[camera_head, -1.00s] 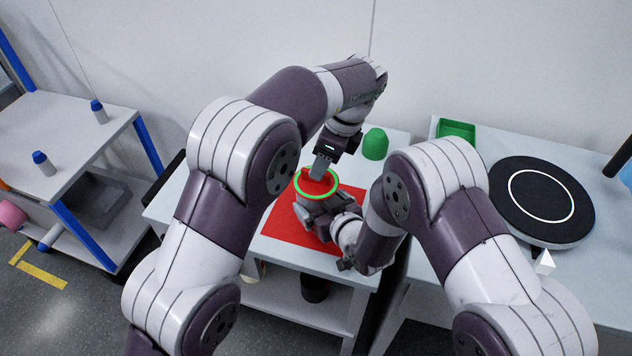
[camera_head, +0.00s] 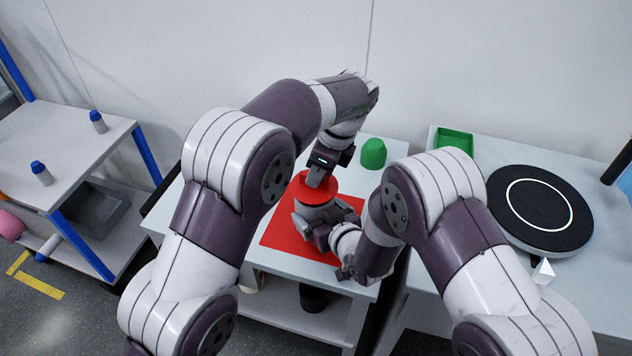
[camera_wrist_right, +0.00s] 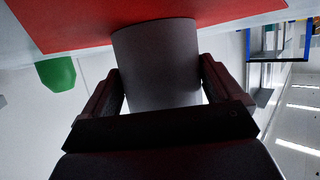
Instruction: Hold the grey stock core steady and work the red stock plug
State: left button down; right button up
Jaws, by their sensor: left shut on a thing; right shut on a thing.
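The grey stock core (camera_head: 303,214) stands upright on a red mat (camera_head: 283,236). My right gripper (camera_head: 316,229) is shut on its side. In the right wrist view the core (camera_wrist_right: 155,65) fills the space between the fingers of my right gripper (camera_wrist_right: 158,88), one finger on each side. The red stock plug (camera_head: 308,192) shows as a broad red disc over the core's top. My left gripper (camera_head: 316,183) points down from above and is shut on the plug. The plug covers the core's opening, so I cannot tell how deep it sits.
A green dome (camera_head: 373,153) stands behind on the table. At right are a green tray (camera_head: 455,138), a black round plate (camera_head: 505,210) with a white ring, and a small white pyramid (camera_head: 543,271). A shelf (camera_head: 75,150) with blue-capped bottles stands at left.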

pick_arm(q)
notch_tip(320, 180, up, 8)
jog(key=shift+r, duration=0.1)
pick_arm(e)
jog(key=shift+s+f, duration=0.1)
jog(key=shift+f, duration=0.1)
jog(key=o, duration=0.8)
jog(key=shift+r, duration=0.1)
